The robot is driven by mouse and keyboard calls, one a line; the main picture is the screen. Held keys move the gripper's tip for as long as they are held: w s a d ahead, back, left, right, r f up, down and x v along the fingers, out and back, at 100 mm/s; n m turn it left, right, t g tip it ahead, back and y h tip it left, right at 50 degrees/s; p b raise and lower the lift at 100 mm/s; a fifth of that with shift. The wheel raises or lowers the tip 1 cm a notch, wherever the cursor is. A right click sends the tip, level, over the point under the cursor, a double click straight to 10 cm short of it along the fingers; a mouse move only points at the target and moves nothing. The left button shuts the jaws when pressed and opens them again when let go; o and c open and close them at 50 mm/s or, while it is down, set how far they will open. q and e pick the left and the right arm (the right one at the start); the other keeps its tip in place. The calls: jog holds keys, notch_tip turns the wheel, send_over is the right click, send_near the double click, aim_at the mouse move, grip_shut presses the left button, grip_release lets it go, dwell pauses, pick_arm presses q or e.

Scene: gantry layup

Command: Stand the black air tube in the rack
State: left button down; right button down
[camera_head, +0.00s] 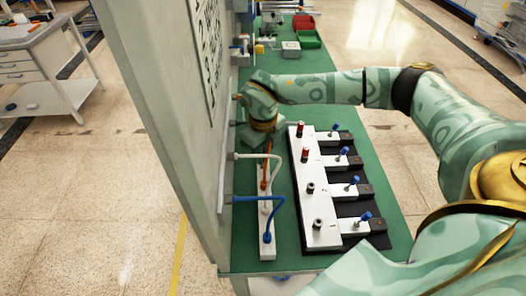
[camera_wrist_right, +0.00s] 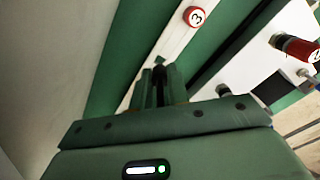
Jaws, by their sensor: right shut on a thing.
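My right gripper (camera_head: 262,134) is low over the far end of the narrow white rack (camera_head: 267,242), close beside the grey panel. In the right wrist view, its fingers (camera_wrist_right: 158,88) are shut on a dark, narrow piece, which looks like the black air tube (camera_wrist_right: 158,84). The wrist hides most of this tube in the head view. In the right wrist view, the white strip (camera_wrist_right: 150,47) runs under the fingertips, with a small dark square just past them. I cannot tell whether the tube touches the strip. My left gripper is not in view.
A blue tube (camera_head: 281,216), a white tube (camera_head: 254,156) and an orange tube (camera_head: 265,171) are at the rack. The tall grey panel (camera_head: 165,110) stands close on the left. A white block (camera_head: 309,190) with knobs and blue-topped parts is on the right. Bins (camera_head: 305,38) are farther back.

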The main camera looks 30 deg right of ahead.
jog(key=shift+p, duration=0.95)
dwell(1.0)
jog(key=shift+f+b, duration=0.7)
jog(key=shift+f, duration=0.75)
jog(key=c, duration=1.3)
grip_release()
jog(key=shift+r, duration=0.1)
notch_tip(320, 180, up, 16)
jog(key=p, duration=0.3)
jog(key=shift+r, duration=0.15)
